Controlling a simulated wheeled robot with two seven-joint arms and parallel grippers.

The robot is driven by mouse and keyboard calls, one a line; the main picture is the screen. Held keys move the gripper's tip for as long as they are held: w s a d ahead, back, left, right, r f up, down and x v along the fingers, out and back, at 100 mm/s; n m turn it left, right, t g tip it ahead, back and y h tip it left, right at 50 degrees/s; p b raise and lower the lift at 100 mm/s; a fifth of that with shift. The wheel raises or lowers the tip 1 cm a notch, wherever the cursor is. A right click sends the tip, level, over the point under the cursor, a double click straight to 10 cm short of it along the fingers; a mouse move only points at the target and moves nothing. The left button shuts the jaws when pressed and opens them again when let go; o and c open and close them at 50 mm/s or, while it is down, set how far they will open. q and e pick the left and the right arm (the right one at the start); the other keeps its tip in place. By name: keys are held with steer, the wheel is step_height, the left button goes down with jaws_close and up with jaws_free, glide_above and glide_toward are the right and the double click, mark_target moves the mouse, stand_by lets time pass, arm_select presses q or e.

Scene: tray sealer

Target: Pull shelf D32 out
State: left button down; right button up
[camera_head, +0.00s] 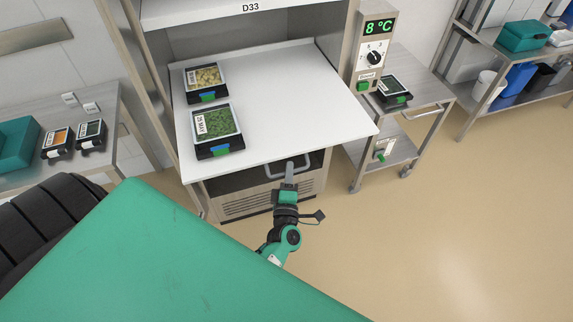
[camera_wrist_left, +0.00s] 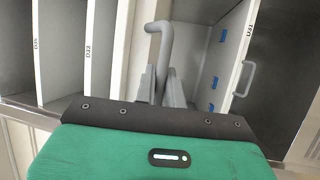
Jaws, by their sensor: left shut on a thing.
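A white shelf (camera_head: 275,110) sticks out of the tall cabinet below the shelf edge marked D33 (camera_head: 250,7). I cannot read a label on it in the head view. A grey bar handle (camera_head: 299,162) shows under its front edge. My left gripper (camera_head: 289,180) reaches up to this handle from below and is shut on it. In the left wrist view the bent grey handle (camera_wrist_left: 166,42) runs down between my left gripper's fingers (camera_wrist_left: 161,85). Its lower part is hidden by the fingers. My right gripper is not in view.
Two packed food trays, one yellowish (camera_head: 206,81) and one green (camera_head: 215,128), lie on the shelf's left side. A steel side table (camera_head: 422,92) stands close at right, a bench (camera_head: 105,103) at left. The floor at right is clear.

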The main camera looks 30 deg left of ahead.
arm_select(q)
steer(key=shift+s+d, duration=0.1)
steer(key=c, duration=1.5)
jaws_free()
steer(key=b+v, duration=0.1)
steer(key=v, duration=1.2)
steer(key=shift+s+f, duration=0.15)
steer(key=shift+s, duration=0.2)
steer(key=shift+d, duration=0.1)
